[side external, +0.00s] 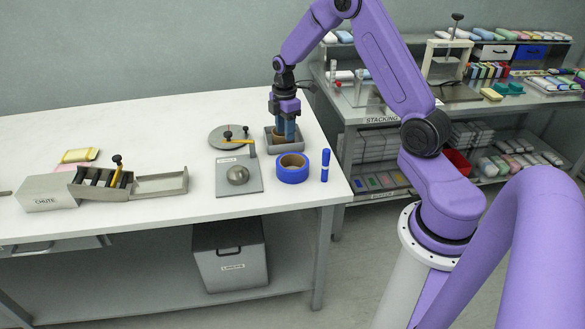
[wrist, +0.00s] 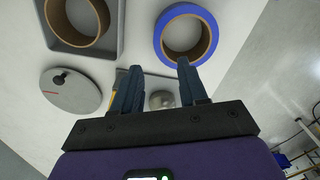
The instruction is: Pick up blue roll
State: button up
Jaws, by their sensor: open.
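The blue roll (side external: 292,177), a ring with a brown core, lies flat on the white table near its right front edge. In the wrist view the blue roll (wrist: 159,36) shows whole at the top, beyond the fingertips. My gripper (side external: 285,138) points down with its fingers over a grey tray, behind the blue roll in the side view. In the wrist view my gripper (wrist: 159,66) has its two fingers apart with nothing between them. It is not touching the blue roll.
The grey tray (side external: 287,150) holds a brown roll (wrist: 76,37). A blue marker (side external: 325,165) stands right of the blue roll. A plate with a metal dome (side external: 238,175) and a round grey disc (side external: 228,137) are to its left. The table's front strip is clear.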

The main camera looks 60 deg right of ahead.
aim_at(285, 154)
notch_tip(285, 154, down, 11)
jog(key=shift+w+r, duration=0.15)
jog(key=shift+r, duration=0.05)
dwell(0.4)
grip_shut()
